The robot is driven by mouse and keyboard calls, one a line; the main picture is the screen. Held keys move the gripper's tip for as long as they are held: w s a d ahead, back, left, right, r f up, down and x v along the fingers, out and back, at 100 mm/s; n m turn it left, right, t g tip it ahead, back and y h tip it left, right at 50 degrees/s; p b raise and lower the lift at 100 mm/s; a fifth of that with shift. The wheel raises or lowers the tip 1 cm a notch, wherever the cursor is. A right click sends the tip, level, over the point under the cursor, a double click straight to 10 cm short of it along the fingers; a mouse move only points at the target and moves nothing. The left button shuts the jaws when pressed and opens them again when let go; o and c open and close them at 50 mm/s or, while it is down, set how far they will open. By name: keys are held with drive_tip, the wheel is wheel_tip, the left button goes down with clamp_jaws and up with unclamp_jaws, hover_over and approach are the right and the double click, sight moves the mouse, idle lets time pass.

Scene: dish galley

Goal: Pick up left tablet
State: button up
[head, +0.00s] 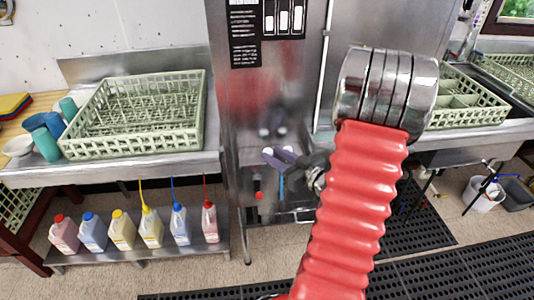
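I cannot make out a tablet in the head view. My gripper (279,151) is in front of the steel dishwasher (236,110), with its two purple fingers pointing up and to the left. Two dark shapes like a reflection of the fingers show on the steel just above. My red ribbed arm sleeve and shiny joint hide part of the machine and the counter on the right.
A pale green dish rack (140,142) sits on the left steel counter (185,165), beside teal cups (46,144) and a white bowl (18,146). Several jugs (122,230) line the low shelf. Another rack (463,112) is at right. Black mats (450,275) cover the front floor.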

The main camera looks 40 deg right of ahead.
drive_tip(key=shift+w+f, duration=0.15)
drive_tip(key=shift+w, duration=0.75)
drive_tip(key=c, duration=0.7)
drive_tip(key=shift+r, duration=5)
